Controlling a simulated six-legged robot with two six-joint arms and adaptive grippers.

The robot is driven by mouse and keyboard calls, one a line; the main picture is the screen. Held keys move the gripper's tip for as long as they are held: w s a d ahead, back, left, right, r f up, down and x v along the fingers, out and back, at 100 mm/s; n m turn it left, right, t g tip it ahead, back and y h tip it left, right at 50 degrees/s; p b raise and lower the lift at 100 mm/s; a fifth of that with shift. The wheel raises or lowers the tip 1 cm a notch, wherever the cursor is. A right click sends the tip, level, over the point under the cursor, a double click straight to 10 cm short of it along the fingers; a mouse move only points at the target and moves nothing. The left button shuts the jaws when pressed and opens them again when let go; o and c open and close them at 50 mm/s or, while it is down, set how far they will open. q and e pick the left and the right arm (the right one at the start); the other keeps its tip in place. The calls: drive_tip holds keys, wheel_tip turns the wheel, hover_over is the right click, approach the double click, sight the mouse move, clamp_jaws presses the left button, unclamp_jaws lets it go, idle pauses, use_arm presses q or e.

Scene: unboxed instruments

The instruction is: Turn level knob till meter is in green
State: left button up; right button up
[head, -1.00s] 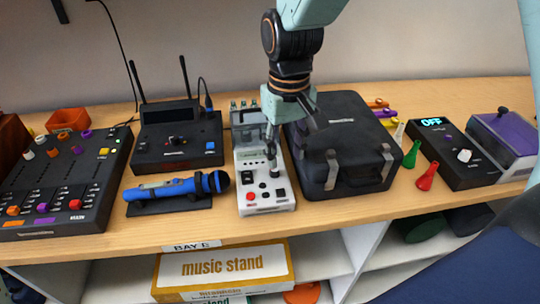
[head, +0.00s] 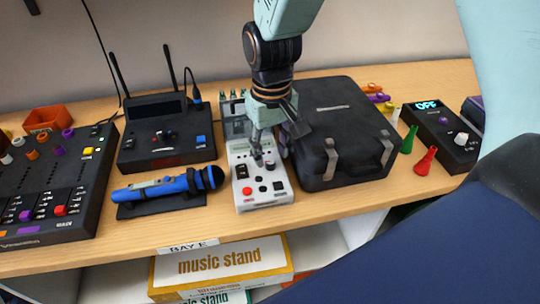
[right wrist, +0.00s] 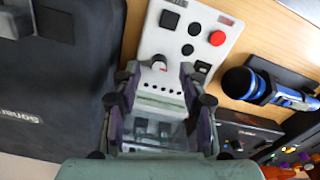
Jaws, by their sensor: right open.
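The white device (head: 262,200) stands on the shelf in the head view, with a red button, black buttons and a black switch. Its panel also shows in the right wrist view (right wrist: 232,22). A clear window (right wrist: 155,132) lies between the fingers, but no meter reading or green zone can be made out. My left gripper is not in view.
A black case (head: 330,125) stands close on the right of the device. A blue microphone (head: 165,188) on a black stand and a black receiver (head: 165,145) with antennas are on the left. A mixer (head: 50,190) is far left.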

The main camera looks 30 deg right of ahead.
sight(270, 159)
drive_tip(key=f, duration=0.1)
drive_tip(key=w+f, duration=0.1)
drive_tip(key=f, duration=0.1)
drive_tip(key=shift+w+d, duration=0.15)
drive_tip(key=shift+d, duration=0.05)
drive_tip(key=shift+s+a+r, duration=0.15)
drive_tip(key=shift+s+r, duration=0.05)
drive_tip(key=shift+s, duration=0.2)
drive_tip(key=shift+s+a+r, duration=0.15)
drive_tip(key=shift+s+r, duration=0.05)
drive_tip(key=shift+s, duration=0.2)
drive_tip(key=shift+w+d+f, duration=0.25)
drive_tip(key=shift+w+f, duration=0.15)
drive_tip(key=shift+w, duration=0.3)
drive_tip(key=c, duration=0.4)
drive_tip(key=shift+c, duration=0.9)
drive_tip(key=shift+s+r, duration=0.25)
drive_tip(key=shift+s, duration=0.2)
clamp_jaws()
drive_tip(key=shift+w+a, duration=0.1)
drive_tip(key=shift+w, duration=0.05)
